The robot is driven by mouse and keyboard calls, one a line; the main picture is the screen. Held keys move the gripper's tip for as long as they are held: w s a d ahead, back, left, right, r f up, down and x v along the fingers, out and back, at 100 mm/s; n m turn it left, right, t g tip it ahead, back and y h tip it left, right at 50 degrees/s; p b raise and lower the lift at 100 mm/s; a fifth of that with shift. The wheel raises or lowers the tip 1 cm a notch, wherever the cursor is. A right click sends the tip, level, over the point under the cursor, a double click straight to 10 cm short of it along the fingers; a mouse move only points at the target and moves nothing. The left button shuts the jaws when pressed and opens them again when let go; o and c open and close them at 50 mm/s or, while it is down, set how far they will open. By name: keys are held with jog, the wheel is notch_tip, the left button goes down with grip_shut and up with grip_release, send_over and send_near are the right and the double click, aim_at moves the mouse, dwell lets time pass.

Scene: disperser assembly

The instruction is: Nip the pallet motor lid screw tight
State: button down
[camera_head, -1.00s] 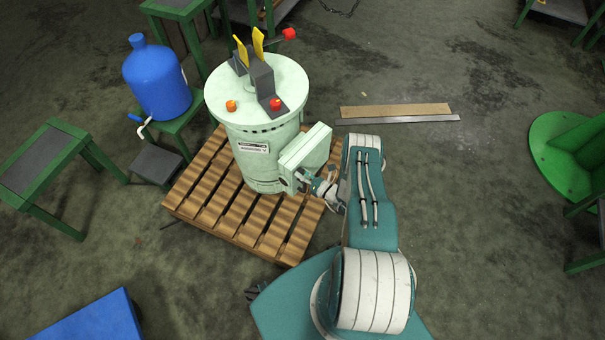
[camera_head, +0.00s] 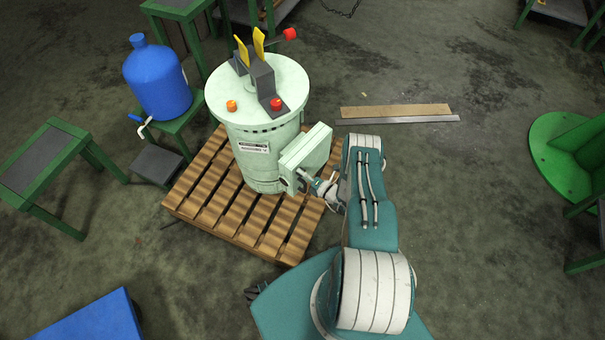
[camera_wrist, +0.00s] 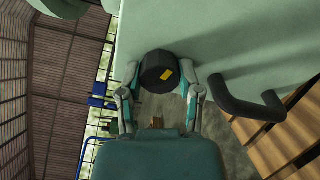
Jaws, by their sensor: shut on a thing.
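The pale green motor (camera_head: 262,150) stands upright on the wooden pallet (camera_head: 215,212), with a box-shaped lid housing (camera_head: 307,150) on its right side. My gripper (camera_head: 305,181) is at the near face of that housing. In the wrist view my gripper (camera_wrist: 158,84) has its two fingers on either side of a dark round screw knob (camera_wrist: 158,72) with a yellow mark and is shut on it. The knob sits against the pale green lid surface (camera_wrist: 225,40). The screw's shaft is hidden. The head view shows the knob too small to make out.
A dark bent handle (camera_wrist: 245,105) sticks out right of the knob in the wrist view. A blue bottle (camera_head: 158,80) on a green stand is left of the motor. A plank (camera_head: 395,111) lies on the floor behind my arm.

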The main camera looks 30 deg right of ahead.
jog(key=shift+w+d, duration=0.1)
jog(key=shift+d, duration=0.05)
jog(key=shift+c, duration=1.3)
grip_release()
jog(key=shift+f, duration=0.1)
jog(key=shift+d, duration=0.1)
jog(key=v, duration=1.2)
